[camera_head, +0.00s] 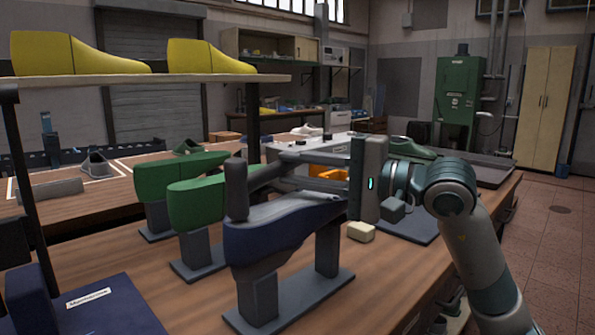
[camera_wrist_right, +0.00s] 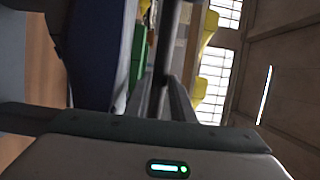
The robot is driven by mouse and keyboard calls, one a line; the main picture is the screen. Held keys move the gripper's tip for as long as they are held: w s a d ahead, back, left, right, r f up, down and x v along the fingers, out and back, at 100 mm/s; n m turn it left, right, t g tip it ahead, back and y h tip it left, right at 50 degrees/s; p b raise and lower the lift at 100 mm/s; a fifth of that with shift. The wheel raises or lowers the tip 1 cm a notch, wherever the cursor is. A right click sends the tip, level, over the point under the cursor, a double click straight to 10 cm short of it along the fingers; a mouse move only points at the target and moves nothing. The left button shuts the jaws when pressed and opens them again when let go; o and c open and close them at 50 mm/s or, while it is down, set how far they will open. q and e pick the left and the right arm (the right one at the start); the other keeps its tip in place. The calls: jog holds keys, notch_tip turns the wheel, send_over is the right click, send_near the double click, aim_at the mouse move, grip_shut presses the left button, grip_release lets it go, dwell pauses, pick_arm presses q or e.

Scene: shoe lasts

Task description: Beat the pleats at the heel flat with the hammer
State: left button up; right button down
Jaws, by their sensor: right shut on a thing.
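A dark blue shoe last (camera_head: 265,245) with a grey covering on top (camera_head: 290,208) stands on a grey stand at the front of the workbench. Its blue side also shows in the right wrist view (camera_wrist_right: 92,50). My right gripper (camera_head: 283,171) is shut on the hammer's handle above the last. The dark hammer head (camera_head: 237,190) is upright at the last's left end; I cannot tell whether it touches. In the right wrist view the handle (camera_wrist_right: 166,45) runs away between the fingers. Individual pleats cannot be made out. My left gripper is not in view.
Green lasts (camera_head: 200,203) on stands are just behind the blue one. A pale block (camera_head: 361,231) lies to its right. A dark blue labelled box (camera_head: 90,305) is front left. A shelf (camera_head: 150,78) with yellow lasts (camera_head: 208,57) overhangs the left side.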

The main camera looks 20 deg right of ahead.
notch_tip(320, 180, up, 6)
jog(key=p, duration=0.3)
jog(key=shift+f, duration=0.25)
jog(key=shift+r, duration=0.1)
dwell(0.4)
